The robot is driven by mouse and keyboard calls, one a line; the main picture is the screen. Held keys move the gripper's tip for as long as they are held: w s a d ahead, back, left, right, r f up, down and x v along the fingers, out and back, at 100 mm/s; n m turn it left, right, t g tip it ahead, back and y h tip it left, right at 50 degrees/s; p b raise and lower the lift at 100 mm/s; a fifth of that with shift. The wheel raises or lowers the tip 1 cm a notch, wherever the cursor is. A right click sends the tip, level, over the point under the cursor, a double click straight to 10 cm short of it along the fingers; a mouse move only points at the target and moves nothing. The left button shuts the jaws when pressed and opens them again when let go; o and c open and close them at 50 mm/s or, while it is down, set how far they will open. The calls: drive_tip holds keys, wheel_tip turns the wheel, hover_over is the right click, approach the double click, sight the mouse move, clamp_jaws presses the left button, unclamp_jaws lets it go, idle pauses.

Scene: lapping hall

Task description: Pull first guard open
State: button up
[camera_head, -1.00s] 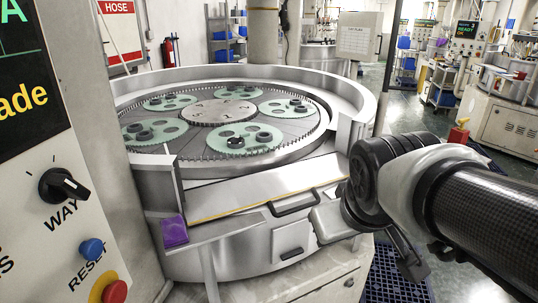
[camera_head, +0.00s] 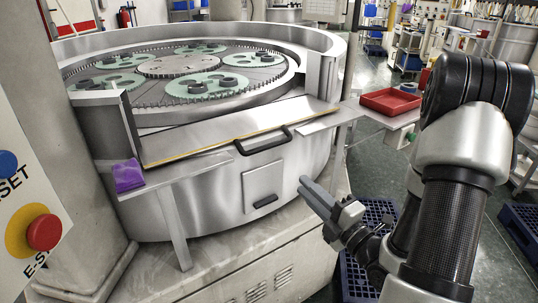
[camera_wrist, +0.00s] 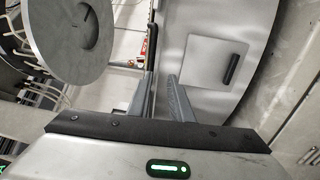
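The guard (camera_head: 205,143) is a flat metal panel with a yellow strip along its edge, at the front of the round lapping machine. It lies low and sloping, below the rim of the toothed ring. Its black bar handle (camera_head: 265,145) is on the front side. My gripper (camera_head: 305,187) is in front of the machine, below and right of this handle and apart from it. In the wrist view the two grey fingers (camera_wrist: 162,78) have a narrow empty gap between them.
A small square hatch (camera_head: 262,185) with its own short black handle is on the drum; the hatch also shows in the wrist view (camera_wrist: 205,62). A purple cloth (camera_head: 128,175) lies on the left ledge. A red tray (camera_head: 390,101) stands right. Blue pallets are on the floor.

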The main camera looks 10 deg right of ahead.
drive_tip(key=s+t, duration=0.1)
drive_tip(key=b, duration=0.8)
approach(271, 147)
drive_tip(key=x, duration=0.9)
clamp_jaws()
